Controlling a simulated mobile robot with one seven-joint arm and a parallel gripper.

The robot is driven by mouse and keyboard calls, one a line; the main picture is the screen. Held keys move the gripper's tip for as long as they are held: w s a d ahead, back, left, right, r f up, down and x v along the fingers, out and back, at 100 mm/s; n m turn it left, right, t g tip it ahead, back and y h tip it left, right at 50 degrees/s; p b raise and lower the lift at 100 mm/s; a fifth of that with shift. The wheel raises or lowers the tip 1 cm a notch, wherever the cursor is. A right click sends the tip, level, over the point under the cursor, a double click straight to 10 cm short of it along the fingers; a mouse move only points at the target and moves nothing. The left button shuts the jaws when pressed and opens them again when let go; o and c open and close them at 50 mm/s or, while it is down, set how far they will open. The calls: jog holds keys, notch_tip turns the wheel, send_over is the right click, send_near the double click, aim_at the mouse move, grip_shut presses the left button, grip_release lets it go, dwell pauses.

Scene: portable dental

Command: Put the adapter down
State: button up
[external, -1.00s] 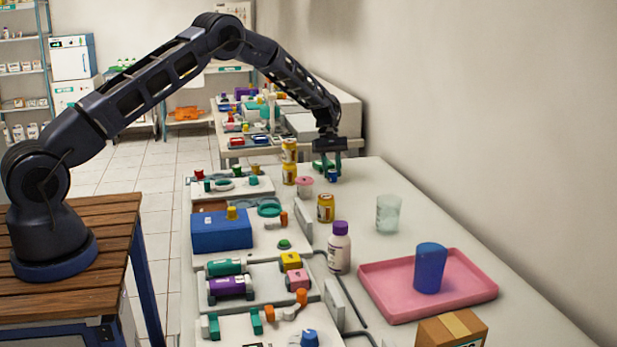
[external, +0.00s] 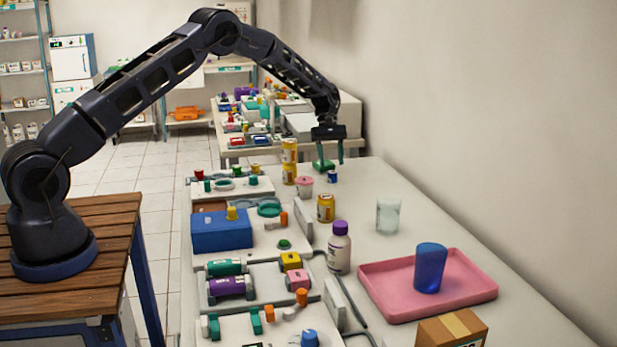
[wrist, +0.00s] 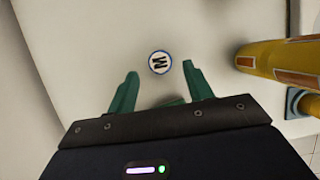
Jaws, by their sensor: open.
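The adapter appears to be a small blue piece with a round white top (external: 332,177), standing on the far end of the white table. In the wrist view its round white top (wrist: 160,62) has a blue rim and a dark letter mark, and it lies just past and between the fingertips. My gripper (external: 331,162) is above it with green fingers spread apart and empty. The fingers do not appear to touch the adapter. A bit of green (wrist: 175,101) shows between the fingers; I cannot tell what it is.
Yellow stacked cans (external: 289,163) stand left of the adapter, close to my gripper. A pink-lidded jar (external: 304,187) and a yellow jar (external: 325,208) stand nearer. A clear cup (external: 388,215) and a pink tray (external: 470,291) are to the right. Table around the adapter's right is bare.

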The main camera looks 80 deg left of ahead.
jog(key=v, duration=0.8)
jog(key=s+d+r+m, duration=0.2)
jog(key=d+r, duration=0.5)
jog(key=r, duration=0.3)
jog(key=s+d+r+m+t+y, duration=0.25)
jog(key=s+d+r+m, duration=0.45)
jog(key=s+d+r, duration=1.25)
jog(key=s+d+r+m+y, duration=0.1)
jog(key=s+d+r+m, duration=0.1)
jog(key=s+d, duration=0.5)
jog(key=s+d+r+m, duration=0.2)
jog(key=s+d, duration=0.2)
jog(key=s, duration=0.5)
jog(key=s+d+f+m+t, duration=0.1)
jog(key=s+d+f+m, duration=0.1)
jog(key=s, duration=0.6)
jog(key=s+d+f+m+t, duration=0.1)
jog(key=s+d+f+m, duration=0.2)
jog(key=s, duration=0.6)
jog(key=shift+f+y, duration=0.45)
jog(key=shift+f, duration=0.35)
